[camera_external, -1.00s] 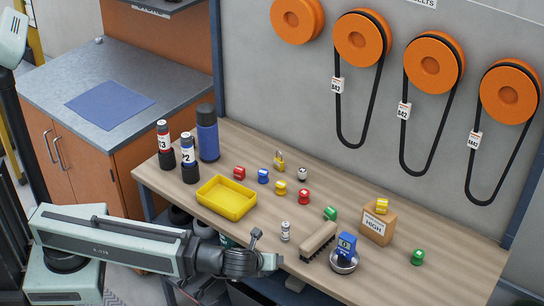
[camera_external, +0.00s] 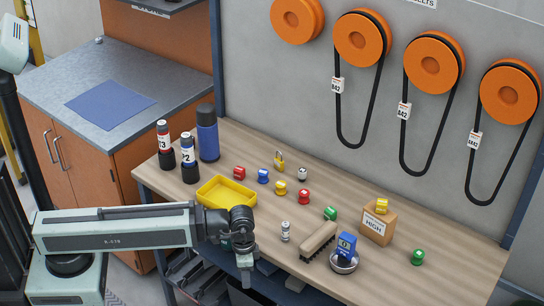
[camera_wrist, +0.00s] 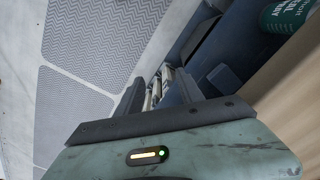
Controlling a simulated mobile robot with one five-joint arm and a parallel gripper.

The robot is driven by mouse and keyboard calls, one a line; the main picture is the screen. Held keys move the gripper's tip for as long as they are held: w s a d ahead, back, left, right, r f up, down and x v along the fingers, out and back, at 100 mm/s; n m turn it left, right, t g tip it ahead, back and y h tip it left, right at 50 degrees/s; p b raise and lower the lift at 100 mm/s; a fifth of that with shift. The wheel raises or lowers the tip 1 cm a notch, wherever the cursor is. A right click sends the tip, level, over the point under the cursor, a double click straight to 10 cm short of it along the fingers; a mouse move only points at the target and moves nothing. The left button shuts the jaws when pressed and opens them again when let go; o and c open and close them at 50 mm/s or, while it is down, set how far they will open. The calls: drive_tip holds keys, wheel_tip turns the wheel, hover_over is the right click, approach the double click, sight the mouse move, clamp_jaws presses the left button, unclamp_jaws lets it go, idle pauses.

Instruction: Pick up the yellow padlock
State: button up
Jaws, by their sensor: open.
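The yellow padlock (camera_external: 279,160) stands on the wooden workbench (camera_external: 345,215), toward its back, behind a yellow spool. Its shackle shows above its yellow body. My gripper (camera_external: 246,277) hangs off the bench's front edge, pointing down, well in front of the padlock and lower than the bench top. In the wrist view my gripper (camera_wrist: 158,88) has its two fingers apart with nothing held between them. The padlock is not in the wrist view.
A yellow tray (camera_external: 228,193) lies between my arm and the padlock's side of the bench. A brush (camera_external: 318,241), a blue item in a metal bowl (camera_external: 345,258) and a cardboard box (camera_external: 377,223) stand right.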

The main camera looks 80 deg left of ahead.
drive_tip(key=o, duration=0.4)
